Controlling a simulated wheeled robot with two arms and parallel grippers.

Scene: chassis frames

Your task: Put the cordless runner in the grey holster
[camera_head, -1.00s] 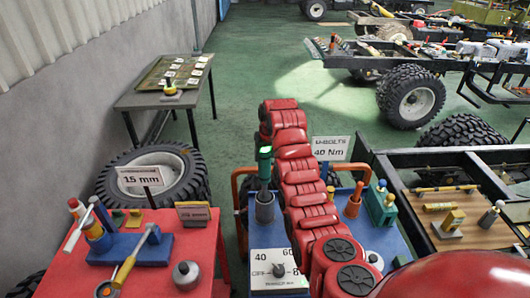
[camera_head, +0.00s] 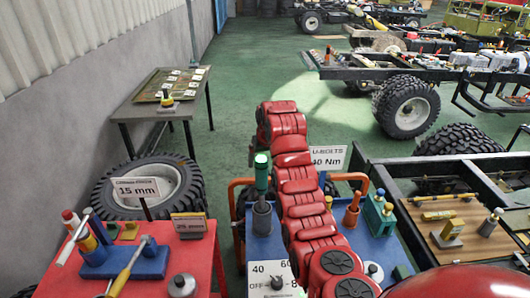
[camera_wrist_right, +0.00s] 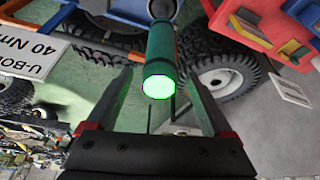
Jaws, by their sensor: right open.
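The cordless runner, a green cylinder (camera_head: 262,172), stands upright with its lower end in the grey holster (camera_head: 262,217) on the blue cart. In the right wrist view the runner (camera_wrist_right: 160,50) points its glowing green end at the camera. Its far end meets the grey holster (camera_wrist_right: 165,8). My right gripper (camera_wrist_right: 159,76) is open, with one finger on each side of the runner and gaps visible between. In the head view my red right arm reaches over the cart, and its fingers are not clear there. My left gripper is not in view.
The blue cart top (camera_head: 372,240) also bears an orange cone-like tool (camera_head: 352,210), green blocks (camera_head: 378,213) and a torque dial (camera_head: 273,280). A red table (camera_head: 205,255) with tools stands left. A chassis frame with a wooden board (camera_head: 465,232) stands right.

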